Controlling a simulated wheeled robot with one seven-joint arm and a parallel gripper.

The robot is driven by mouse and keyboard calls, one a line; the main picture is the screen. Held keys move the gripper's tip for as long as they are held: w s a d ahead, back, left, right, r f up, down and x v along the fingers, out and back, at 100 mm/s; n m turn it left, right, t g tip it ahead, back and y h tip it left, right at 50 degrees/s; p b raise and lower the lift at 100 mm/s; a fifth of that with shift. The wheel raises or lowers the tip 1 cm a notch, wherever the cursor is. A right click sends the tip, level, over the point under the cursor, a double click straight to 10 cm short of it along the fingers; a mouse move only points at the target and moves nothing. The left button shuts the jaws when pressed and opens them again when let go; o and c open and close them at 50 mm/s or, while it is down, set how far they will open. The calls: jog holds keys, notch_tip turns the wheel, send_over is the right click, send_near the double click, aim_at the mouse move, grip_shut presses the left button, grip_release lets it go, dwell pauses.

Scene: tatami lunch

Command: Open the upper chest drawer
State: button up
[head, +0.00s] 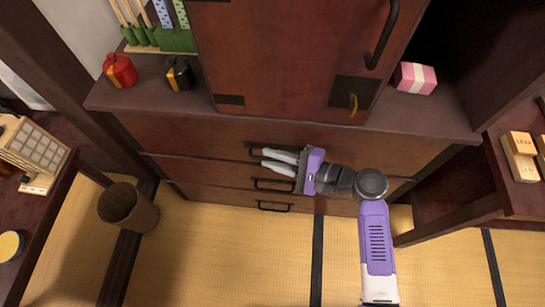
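The dark red wooden chest stands at the centre of the head view, with drawers stacked in its front. The upper drawer (205,136) looks flush with the chest. Its dark bar handle (255,146) is partly hidden behind my gripper. My gripper (263,158) has a purple body and two pale grey fingers pointing left, at the upper drawer's handle. The fingers are a little apart, with a narrow gap between them. I cannot tell whether they touch the handle or have it between them.
The middle handle (273,185) and bottom handle (273,206) lie below. A red jar (120,70), a black jar (180,73) and a pink box (415,78) stand on the chest top. A brown bin (128,207) stands left on the mostly clear tatami floor (230,265).

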jog(key=shift+a, duration=0.1)
grip_shut()
dwell(1.4)
